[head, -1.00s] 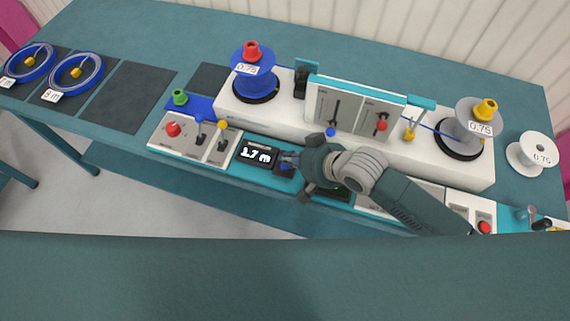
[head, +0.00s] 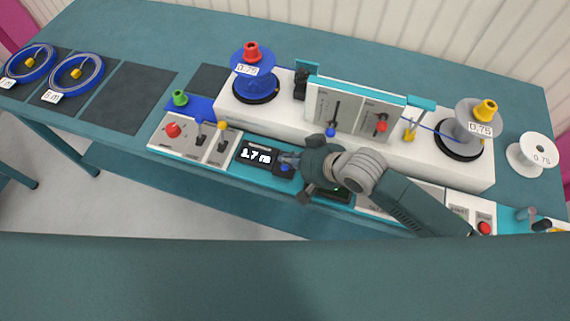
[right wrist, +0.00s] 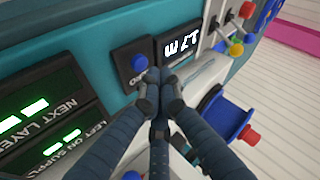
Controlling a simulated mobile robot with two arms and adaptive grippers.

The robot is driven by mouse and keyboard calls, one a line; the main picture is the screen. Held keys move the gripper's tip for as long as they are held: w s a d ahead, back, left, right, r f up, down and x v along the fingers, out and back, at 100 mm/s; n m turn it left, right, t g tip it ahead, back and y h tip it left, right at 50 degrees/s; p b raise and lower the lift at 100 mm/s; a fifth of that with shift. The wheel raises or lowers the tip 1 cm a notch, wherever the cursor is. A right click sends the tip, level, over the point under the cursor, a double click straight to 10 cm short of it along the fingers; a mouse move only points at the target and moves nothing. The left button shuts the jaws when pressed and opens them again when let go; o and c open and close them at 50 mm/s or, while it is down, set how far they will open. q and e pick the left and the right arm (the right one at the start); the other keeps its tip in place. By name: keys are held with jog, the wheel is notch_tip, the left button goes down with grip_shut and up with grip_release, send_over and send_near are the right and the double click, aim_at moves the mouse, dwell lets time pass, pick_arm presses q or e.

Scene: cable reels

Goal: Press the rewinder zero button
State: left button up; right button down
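The rewinder zero button is a round blue button (head: 285,168) on a dark panel beside the length display (head: 256,156), which reads 1.7 m. In the right wrist view the blue button (right wrist: 138,62) stands next to the display (right wrist: 181,43), with its label partly hidden by my fingers. My right gripper (head: 291,160) is shut and empty, its fingertips close to the button. In the right wrist view the closed fingertips (right wrist: 158,76) appear just beside the button; I cannot tell whether they touch anything. My left gripper is not in view.
A blue reel (head: 254,83) stands behind the display, and a grey reel (head: 470,130) at the right. A lever panel (head: 195,140) lies left of the display. A green-lit panel (right wrist: 45,120) lies on the button's other side. A white reel (head: 532,153) sits far right.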

aim_at(288, 167)
jog(key=shift+f, duration=0.4)
jog(key=shift+f, duration=0.5)
dwell(0.8)
jog(key=shift+r+p, duration=0.85)
jog(key=shift+p, duration=0.2)
notch_tip(288, 167, up, 5)
jog(key=p, duration=0.5)
jog(key=shift+r+p, duration=0.1)
jog(key=shift+p, duration=0.3)
